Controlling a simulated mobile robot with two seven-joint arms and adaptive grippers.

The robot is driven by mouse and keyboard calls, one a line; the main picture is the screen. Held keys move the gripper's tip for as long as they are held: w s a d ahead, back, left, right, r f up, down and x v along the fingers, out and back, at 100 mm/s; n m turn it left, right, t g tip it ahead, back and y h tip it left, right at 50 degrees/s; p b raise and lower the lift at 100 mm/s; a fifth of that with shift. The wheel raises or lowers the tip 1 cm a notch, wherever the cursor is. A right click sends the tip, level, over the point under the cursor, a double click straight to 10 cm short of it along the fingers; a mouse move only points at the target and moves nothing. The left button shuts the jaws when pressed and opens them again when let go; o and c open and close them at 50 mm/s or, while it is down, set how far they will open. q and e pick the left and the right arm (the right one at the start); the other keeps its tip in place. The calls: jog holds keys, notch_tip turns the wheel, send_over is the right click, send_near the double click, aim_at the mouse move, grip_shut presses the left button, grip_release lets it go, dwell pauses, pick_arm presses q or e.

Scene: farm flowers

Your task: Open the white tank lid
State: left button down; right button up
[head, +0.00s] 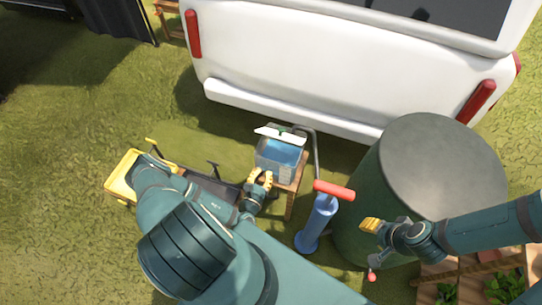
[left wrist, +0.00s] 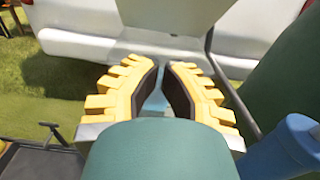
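The small tank (head: 276,158) stands on a wooden stand, with blue showing inside its top. Its white lid (head: 280,134) stands tilted up at the tank's far edge, with a small green part on it. My left gripper (head: 262,176) is at the near side of the tank, below the lid. In the left wrist view its yellow fingers (left wrist: 162,68) are close together with a narrow gap, and nothing is seen held. The fingers hide much of the tank there. My right gripper (head: 371,225) is away to the right, near the green barrel; its finger gap is not clear.
A blue pump (head: 318,222) with a red handle (head: 334,190) stands just right of the tank. A large green barrel (head: 375,190) is farther right. A white vehicle (head: 330,62) is behind. A yellow cart (head: 121,177) is at left. Grass is open at far left.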

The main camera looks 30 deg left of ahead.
pick_arm(q)
jog(key=w+a+r, duration=0.1)
jog(key=w, duration=0.5)
jog(key=w+a+r, duration=0.1)
jog(key=w, duration=0.5)
jog(key=shift+a+r+b, duration=0.35)
jog(key=shift+r+b, duration=0.05)
pick_arm(e)
jog(key=shift+s+f, duration=0.1)
jog(key=shift+f, duration=0.3)
jog(key=shift+r, duration=0.1)
